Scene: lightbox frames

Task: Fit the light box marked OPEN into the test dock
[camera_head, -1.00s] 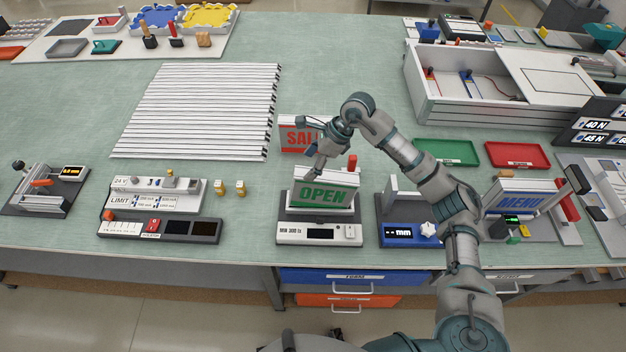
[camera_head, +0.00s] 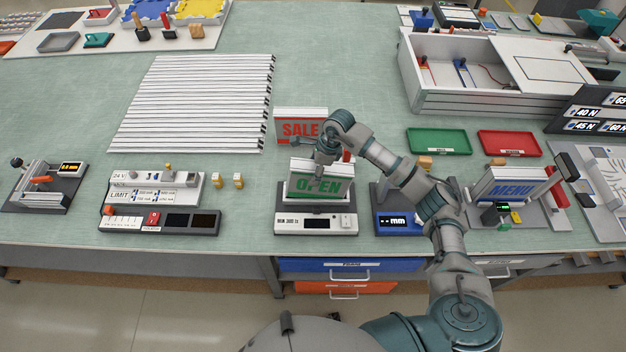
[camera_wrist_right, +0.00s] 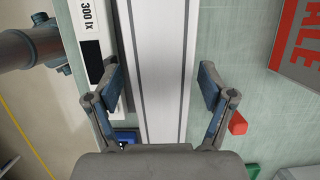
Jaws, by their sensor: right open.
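The light box marked OPEN (camera_head: 318,188), white with green lettering, stands upright on a station labelled MIN 300 lx (camera_head: 316,223) at the front middle of the bench. My right gripper (camera_head: 324,166) is at its top edge in the head view, hiding part of it. In the right wrist view my right gripper (camera_wrist_right: 163,88) is open, with one finger on each side of the white top of the box (camera_wrist_right: 162,45) and visible gaps beside both. No label reading test dock can be read. My left gripper is not in view.
A SALE box (camera_head: 299,127) stands just behind. A blue mm gauge (camera_head: 398,222) and a MENU box (camera_head: 510,187) are to the right. A 24 V LIMIT unit (camera_head: 155,192) is to the left. Green (camera_head: 439,142) and red (camera_head: 508,144) trays lie behind the right arm.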

